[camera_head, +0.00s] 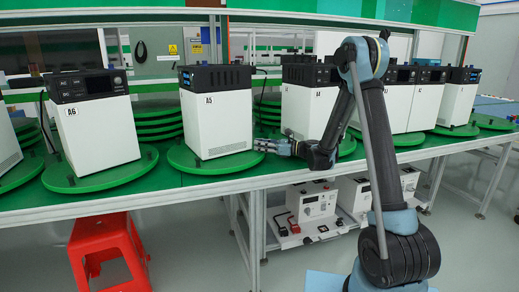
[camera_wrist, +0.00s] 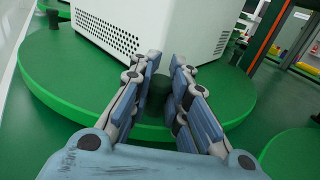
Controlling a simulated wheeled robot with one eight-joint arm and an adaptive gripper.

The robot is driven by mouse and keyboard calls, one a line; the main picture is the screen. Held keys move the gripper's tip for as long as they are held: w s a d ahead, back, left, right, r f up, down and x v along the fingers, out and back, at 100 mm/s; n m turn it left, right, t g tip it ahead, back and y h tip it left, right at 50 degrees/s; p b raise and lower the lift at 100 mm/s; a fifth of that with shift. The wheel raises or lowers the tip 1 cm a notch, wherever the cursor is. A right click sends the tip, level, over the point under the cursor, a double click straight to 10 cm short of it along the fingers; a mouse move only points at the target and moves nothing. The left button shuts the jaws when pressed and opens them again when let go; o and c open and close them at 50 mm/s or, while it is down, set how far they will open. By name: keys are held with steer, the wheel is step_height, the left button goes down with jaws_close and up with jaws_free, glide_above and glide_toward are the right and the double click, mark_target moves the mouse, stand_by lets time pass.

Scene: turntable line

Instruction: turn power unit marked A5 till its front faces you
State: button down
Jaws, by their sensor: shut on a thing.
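The power unit marked A5 (camera_head: 222,120) is a white box with a black top, standing on a round green turntable (camera_head: 187,161). A broad white side with the A5 label and a low vent grille faces me; controls show on the narrow left side of its black top. My gripper (camera_head: 262,146) is at the turntable's right rim. In the wrist view, my gripper (camera_wrist: 160,88) is shut on a dark upright peg (camera_wrist: 157,93) at the rim of the turntable (camera_wrist: 62,75). The white vented housing (camera_wrist: 145,28) stands just beyond the fingers.
Unit A6 (camera_head: 95,125) stands on its own turntable to the left. More units (camera_head: 307,108) stand to the right, partly behind my arm. Stacked green discs (camera_head: 158,118) lie behind. A red stool (camera_head: 107,250) and a lower shelf with instruments (camera_head: 311,200) are below.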

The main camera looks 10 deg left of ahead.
steer(key=c, duration=1.6)
jaws_free()
steer(key=shift+d, duration=0.1)
steer(key=shift+o, duration=0.2)
steer(key=d, duration=1.2)
steer(key=shift+s+f, duration=0.1)
steer(key=shift+s, duration=0.05)
steer(key=shift+c, duration=0.5)
